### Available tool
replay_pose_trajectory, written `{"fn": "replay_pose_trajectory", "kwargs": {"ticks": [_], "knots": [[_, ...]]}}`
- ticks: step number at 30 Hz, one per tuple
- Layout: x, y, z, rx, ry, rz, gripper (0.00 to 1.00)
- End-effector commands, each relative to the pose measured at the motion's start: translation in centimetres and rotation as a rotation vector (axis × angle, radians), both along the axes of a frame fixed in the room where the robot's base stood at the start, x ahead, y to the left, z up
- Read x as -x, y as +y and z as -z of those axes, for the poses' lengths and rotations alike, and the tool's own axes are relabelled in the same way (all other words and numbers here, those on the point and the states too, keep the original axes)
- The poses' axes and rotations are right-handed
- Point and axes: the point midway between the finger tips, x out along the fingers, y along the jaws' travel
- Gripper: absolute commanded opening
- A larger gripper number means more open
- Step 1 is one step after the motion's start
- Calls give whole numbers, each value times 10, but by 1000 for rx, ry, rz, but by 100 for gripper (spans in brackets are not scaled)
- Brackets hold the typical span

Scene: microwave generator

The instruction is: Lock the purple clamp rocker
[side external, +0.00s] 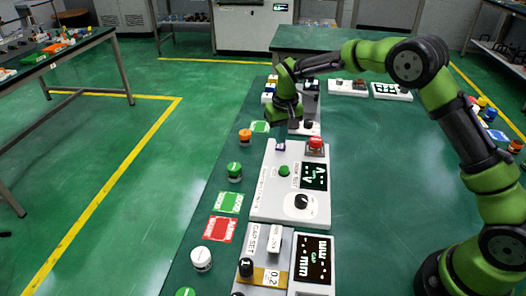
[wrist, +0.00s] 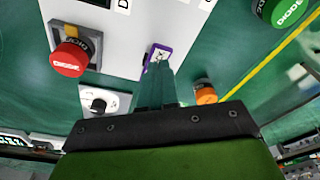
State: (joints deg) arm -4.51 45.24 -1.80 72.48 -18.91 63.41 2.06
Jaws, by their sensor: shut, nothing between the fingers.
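The purple clamp rocker (wrist: 158,58) is a small purple-framed switch with a pale face on the white panel. It shows in the wrist view just beyond my fingertips. In the side view only a bit of purple (side external: 280,148) shows under my gripper (side external: 281,139), at the panel's upper left. My gripper (wrist: 160,72) is shut and empty, pointing down at the rocker. The fingertips overlap the rocker's near end in the wrist view. I cannot tell whether they touch it or which way the rocker is tipped.
The white panel (side external: 262,208) also carries a red button (side external: 316,143), a green button (side external: 284,171), a dial (side external: 301,203) and a dark display (side external: 314,177). An orange button (side external: 245,135) stands left of the panel.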

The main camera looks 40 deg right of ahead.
Motion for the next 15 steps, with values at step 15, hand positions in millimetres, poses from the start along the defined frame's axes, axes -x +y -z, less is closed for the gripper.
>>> {"fn": "replay_pose_trajectory", "kwargs": {"ticks": [15], "knots": [[0,0,4,0,0,0,0]]}}
